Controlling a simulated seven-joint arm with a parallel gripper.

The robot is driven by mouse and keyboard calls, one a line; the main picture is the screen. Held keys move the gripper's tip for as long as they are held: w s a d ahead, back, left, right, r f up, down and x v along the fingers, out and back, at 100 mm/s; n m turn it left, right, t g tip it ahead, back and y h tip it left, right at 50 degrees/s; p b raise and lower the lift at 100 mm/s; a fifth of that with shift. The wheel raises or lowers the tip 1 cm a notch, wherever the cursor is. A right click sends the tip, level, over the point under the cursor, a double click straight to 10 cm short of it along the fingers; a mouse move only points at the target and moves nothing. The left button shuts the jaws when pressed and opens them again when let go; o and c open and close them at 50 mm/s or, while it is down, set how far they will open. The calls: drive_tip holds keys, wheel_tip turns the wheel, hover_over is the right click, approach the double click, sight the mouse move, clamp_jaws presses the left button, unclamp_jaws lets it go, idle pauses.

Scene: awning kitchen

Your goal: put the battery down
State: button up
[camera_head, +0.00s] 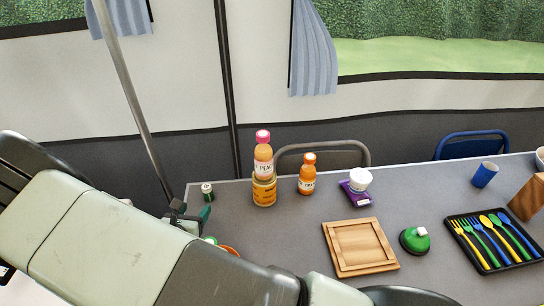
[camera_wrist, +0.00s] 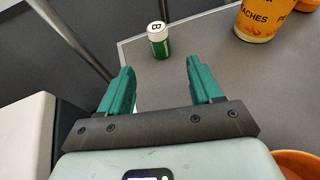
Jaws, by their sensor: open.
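The battery (camera_head: 207,191) is a small green cylinder with a pale top. It stands upright near the left back corner of the grey table (camera_head: 275,225). In the wrist view the battery (camera_wrist: 159,46) shows a letter B on its white top. My gripper (camera_wrist: 160,62) is open, with its two green fingers apart and nothing between them. The battery stands just beyond the fingertips, roughly centred on the gap and apart from both. In the head view my gripper (camera_head: 190,214) is at the table's left edge, partly hidden by my arm.
A peach can (camera_head: 264,191) with a pink-capped bottle (camera_head: 263,156) on it stands right of the battery. An orange bottle (camera_head: 307,175), a wooden tray (camera_head: 334,262) and a cutlery tray (camera_head: 470,258) lie farther right. An orange round thing (camera_wrist: 296,160) is close to my gripper's right.

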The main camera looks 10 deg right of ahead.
drive_tip(key=s+d+r+m+g+h, duration=0.15)
drive_tip(key=d+r+m+g, duration=0.25)
drive_tip(key=d+r+m, duration=0.8)
drive_tip(key=s+d+r+m+g+h, duration=0.1)
drive_tip(key=d+r+m+g+h, duration=0.25)
drive_tip(key=d+r+m, duration=0.6)
drive_tip(key=s+d+r+m+y, duration=0.2)
drive_tip(key=s+r+m+y, duration=0.2)
drive_tip(key=s+r, duration=0.5)
drive_tip(key=s+d+r+m+y, duration=0.3)
drive_tip(key=s+r+m+y, duration=0.1)
drive_tip(key=s+r+m, duration=0.3)
drive_tip(key=s+r, duration=0.2)
drive_tip(key=s, duration=0.2)
drive_tip(key=shift+s+r, duration=0.15)
drive_tip(key=shift+s, duration=0.2)
